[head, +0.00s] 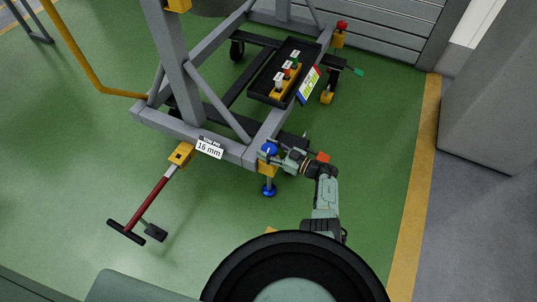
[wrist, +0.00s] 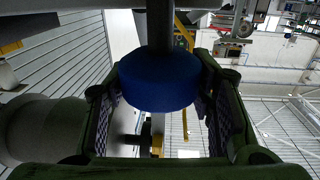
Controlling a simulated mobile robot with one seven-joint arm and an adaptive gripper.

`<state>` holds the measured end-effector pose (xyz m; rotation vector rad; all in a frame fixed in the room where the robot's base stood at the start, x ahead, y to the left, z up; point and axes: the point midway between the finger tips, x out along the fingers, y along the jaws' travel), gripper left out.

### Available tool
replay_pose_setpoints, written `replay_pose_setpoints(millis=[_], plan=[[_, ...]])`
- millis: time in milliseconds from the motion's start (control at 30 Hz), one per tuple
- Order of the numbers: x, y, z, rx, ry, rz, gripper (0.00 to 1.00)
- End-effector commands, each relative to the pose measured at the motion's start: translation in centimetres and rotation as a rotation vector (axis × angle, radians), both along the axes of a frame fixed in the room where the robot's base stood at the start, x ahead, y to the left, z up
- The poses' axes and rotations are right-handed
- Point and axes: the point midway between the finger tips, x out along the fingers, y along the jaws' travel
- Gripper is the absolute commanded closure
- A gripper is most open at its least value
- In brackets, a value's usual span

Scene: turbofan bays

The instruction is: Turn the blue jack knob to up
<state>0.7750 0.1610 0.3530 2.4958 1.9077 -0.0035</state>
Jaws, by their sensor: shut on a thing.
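The blue jack knob (head: 269,148) sits on top of a yellow jack body (head: 267,169) at the near right corner of the grey stand. Below it, a blue foot (head: 268,190) reaches the green floor. My gripper (head: 276,154) comes in from the right and is at the knob. In the wrist view the blue knob (wrist: 158,82) is between the two dark padded fingers of my gripper (wrist: 160,105), which is shut on it. A grey shaft runs from the knob at the top of that view. Any marking for up is not readable.
The grey stand frame (head: 232,150) carries a "16 mm" label (head: 209,148) and a black tray (head: 268,94) of small parts. A red-handled tow bar (head: 147,205) lies left. Another jack with a red knob (head: 341,26) stands behind. Green floor right of my arm is clear.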

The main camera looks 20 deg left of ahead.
Motion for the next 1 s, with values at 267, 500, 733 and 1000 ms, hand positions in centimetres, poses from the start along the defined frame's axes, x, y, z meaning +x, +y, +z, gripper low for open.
replay_pose_setpoints(millis=[267, 500, 733, 1000], plan=[[0.03, -0.03, -1.18, -0.003, -0.005, 0.248, 0.78], [-0.07, 0.05, -1.21, -0.003, -0.005, 0.427, 0.78], [-0.18, 0.06, -1.11, -0.002, -0.005, 0.573, 0.78], [-0.28, 0.08, -0.77, -0.001, -0.004, 0.699, 0.78]])
